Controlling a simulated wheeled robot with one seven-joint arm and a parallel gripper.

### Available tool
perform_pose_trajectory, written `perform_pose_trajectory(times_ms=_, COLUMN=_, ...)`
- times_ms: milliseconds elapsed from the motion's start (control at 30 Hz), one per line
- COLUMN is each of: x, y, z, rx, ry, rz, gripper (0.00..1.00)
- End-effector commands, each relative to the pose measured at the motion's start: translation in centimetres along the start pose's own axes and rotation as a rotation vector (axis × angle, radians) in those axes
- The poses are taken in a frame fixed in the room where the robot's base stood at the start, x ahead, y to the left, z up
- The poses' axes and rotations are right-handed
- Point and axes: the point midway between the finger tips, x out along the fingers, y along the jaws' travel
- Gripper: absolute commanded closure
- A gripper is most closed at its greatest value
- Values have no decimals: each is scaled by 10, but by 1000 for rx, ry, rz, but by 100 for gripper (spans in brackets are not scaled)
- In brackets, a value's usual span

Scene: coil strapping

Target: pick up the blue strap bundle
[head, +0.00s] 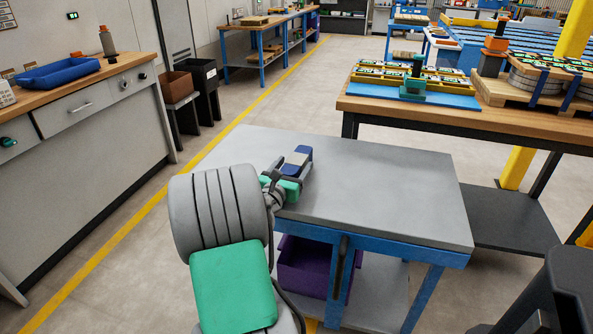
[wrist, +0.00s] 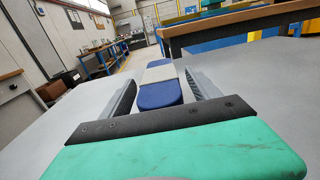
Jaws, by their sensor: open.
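The blue strap bundle (head: 305,152) is a short flat bar, blue at both ends with a pale band around its middle. It lies on the grey top of a blue-framed workbench (head: 380,195), near its left side. In the wrist view the bundle (wrist: 160,95) lies lengthwise between my two grey fingers, its near blue end closest to the palm. My gripper (wrist: 161,77) is open, with a visible gap on each side of the bundle. In the head view my gripper (head: 291,172) is low over the bench top and partly hides the bundle.
The rest of the bench top is bare. A purple bin (head: 305,265) sits on the shelf below. Behind at the right is a wooden-topped table (head: 450,116) with a blue-and-yellow tray (head: 412,88) and a strapped stack. A counter with a blue tray (head: 58,74) stands at the left.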

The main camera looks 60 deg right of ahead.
Motion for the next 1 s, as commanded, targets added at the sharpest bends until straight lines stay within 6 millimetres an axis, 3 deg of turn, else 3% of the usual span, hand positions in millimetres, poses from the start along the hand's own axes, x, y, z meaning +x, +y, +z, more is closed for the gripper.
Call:
perform_pose_trajectory(times_ms=267, x=7, y=0, z=1, rx=1, ry=0, rz=0, gripper=29)
perform_pose_trajectory(times_ms=1000, x=7, y=0, z=0, rx=2, ry=1, rz=0, gripper=90)
